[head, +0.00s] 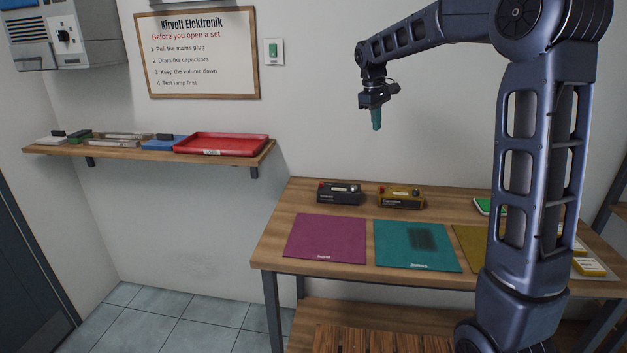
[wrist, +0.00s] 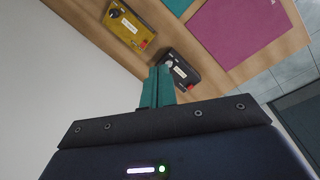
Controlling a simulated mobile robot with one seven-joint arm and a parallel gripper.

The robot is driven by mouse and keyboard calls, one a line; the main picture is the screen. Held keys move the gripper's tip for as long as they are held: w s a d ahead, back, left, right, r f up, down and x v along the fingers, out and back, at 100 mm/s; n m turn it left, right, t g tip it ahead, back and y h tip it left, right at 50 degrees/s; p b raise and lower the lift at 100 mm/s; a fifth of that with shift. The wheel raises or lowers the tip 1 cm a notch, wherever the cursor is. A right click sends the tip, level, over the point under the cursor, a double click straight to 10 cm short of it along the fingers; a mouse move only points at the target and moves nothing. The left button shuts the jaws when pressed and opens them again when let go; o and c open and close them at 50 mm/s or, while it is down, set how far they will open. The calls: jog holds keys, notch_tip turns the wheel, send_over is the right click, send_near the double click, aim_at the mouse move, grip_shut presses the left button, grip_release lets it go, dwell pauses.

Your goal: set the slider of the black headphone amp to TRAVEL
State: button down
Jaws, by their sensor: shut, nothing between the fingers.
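The black headphone amp (head: 339,193) sits at the back of the wooden bench, near its left end. Its front label and slider marks are too small to read, so I cannot tell where the slider stands. It also shows in the wrist view (wrist: 183,70), partly behind my fingers. My gripper (head: 376,119) hangs in the air above the bench, fingers pointing down, well above and a little right of the black amp. Its teal fingers (wrist: 158,85) are shut with nothing between them.
A yellow-brown amp (head: 401,197) stands right of the black one. A magenta mat (head: 325,238) and a teal mat (head: 400,255) lie in front. A wall shelf (head: 130,154) at left holds a red tray (head: 221,145) and small items. Air around my gripper is clear.

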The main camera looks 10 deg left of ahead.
jog(key=w+a+f+n, duration=0.1)
jog(key=w+a+f, duration=0.15)
jog(key=a, duration=0.25)
jog(key=w+a+f+n+h, duration=0.1)
jog(key=w+a+f, duration=0.1)
jog(key=w+a, duration=0.15)
jog(key=w+a+f+n, duration=0.1)
jog(key=w+a+f, duration=0.1)
jog(key=a, duration=0.3)
jog(key=n+g+h, duration=0.1)
jog(key=n+h, duration=0.1)
jog(key=n, duration=0.2)
send_near(321, 184)
jog(key=w+a+r, duration=0.1)
jog(key=a+r, duration=0.1)
jog(key=a, duration=0.4)
jog(key=shift+a, duration=0.4)
jog(key=shift+f, duration=0.1)
jog(key=x, duration=1)
jog(key=shift+a+f, duration=0.1)
jog(key=shift+f, duration=0.05)
jog(key=shift+d+r, duration=0.25)
jog(key=shift+d, duration=1.65)
